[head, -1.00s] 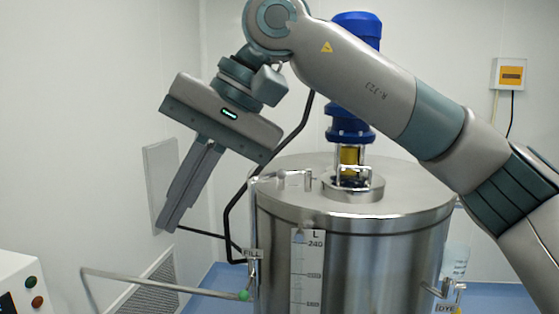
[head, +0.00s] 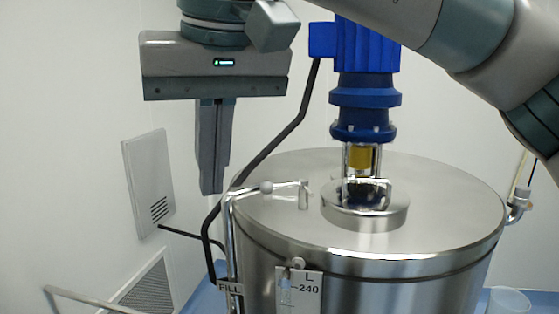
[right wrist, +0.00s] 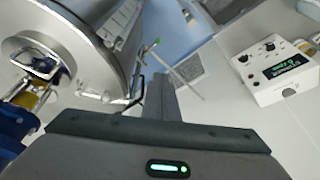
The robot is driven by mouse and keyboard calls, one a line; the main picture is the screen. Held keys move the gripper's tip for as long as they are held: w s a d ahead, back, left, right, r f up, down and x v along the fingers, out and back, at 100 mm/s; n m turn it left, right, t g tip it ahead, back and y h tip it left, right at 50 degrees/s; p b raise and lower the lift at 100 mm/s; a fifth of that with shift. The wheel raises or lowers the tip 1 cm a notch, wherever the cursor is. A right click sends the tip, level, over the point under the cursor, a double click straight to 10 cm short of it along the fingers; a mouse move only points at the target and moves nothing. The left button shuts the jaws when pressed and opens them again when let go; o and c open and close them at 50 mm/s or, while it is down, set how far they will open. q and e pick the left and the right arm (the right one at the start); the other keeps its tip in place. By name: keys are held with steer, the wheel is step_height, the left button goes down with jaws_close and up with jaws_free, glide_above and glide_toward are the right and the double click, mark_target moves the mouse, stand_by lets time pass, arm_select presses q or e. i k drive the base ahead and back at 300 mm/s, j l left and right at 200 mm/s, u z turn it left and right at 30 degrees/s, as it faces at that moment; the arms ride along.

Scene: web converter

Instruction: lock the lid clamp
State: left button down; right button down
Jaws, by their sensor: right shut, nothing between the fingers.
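The steel tank's round lid (head: 440,215) fills the middle of the head view. A small round fitting (head: 297,263) sits at its front rim, above the scale; I cannot tell whether this is the lid clamp or how it is set. My left gripper is not in view.
A blue motor (head: 365,90) stands on the lid's centre. A black hose (head: 285,130) runs down at the left. The FILL pipe (head: 230,245) rises beside the tank. A white control box (right wrist: 282,62) shows in the right wrist view. A clear cup (head: 508,302) is at lower right.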

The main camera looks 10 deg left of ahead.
mark_target(267, 187)
steer(key=i, duration=0.95)
